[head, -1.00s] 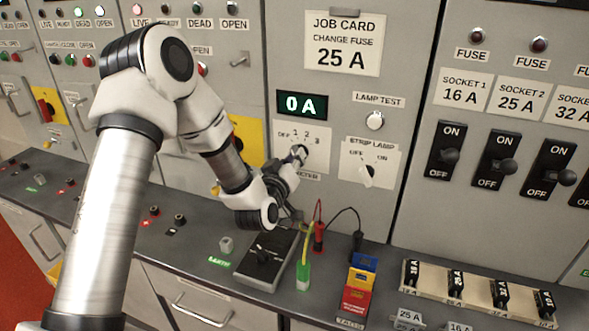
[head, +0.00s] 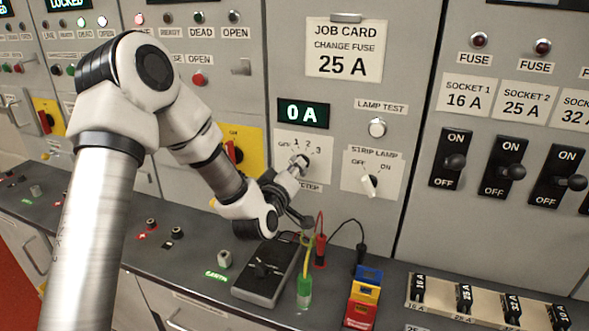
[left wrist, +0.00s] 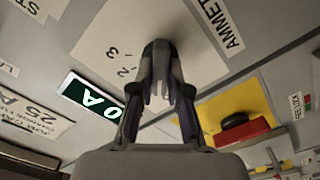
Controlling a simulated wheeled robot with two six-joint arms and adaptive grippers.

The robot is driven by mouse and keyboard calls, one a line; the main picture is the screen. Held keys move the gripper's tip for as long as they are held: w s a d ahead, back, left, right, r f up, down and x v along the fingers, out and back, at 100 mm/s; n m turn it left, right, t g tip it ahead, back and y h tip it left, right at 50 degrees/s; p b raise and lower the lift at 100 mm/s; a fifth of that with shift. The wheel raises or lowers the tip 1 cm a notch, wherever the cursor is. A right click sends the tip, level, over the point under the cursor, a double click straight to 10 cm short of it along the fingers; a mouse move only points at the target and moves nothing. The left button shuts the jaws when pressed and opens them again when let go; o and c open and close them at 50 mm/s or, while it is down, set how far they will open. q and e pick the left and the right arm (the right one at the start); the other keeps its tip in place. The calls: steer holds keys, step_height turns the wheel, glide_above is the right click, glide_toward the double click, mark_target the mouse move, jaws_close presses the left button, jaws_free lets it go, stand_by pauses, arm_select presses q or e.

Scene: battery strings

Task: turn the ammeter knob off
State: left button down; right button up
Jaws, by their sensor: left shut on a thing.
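The ammeter plate (head: 285,143), marked OFF, 1, 2, 3, is on the grey panel under a green 0 A display (head: 303,113). My left gripper (head: 301,163) is at the plate, shut on the ammeter knob. The fingers hide most of the knob, so I cannot tell its pointer position. In the left wrist view the gripper (left wrist: 160,92) closes in front of the white plate (left wrist: 112,45), with 2 and 3 visible beside it; the display (left wrist: 92,97) is to the left. My right gripper is not in view.
The strip lamp switch (head: 369,185) and lamp test button (head: 377,127) are just right of the gripper. Below, the bench holds a black meter box (head: 262,272), leads, coloured tag boxes (head: 364,296) and a fuse rack (head: 440,296). A yellow plate with a red handle (head: 238,151) is left.

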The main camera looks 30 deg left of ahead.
arm_select(q)
steer(key=c, duration=1.3)
jaws_free()
steer(key=shift+c, duration=0.2)
steer(key=shift+o, duration=1)
steer(key=shift+w+f, duration=0.1)
steer(key=shift+w, duration=0.15)
steer(key=v, duration=0.7)
steer(key=shift+s, duration=0.25)
steer(key=shift+d+f, duration=0.1)
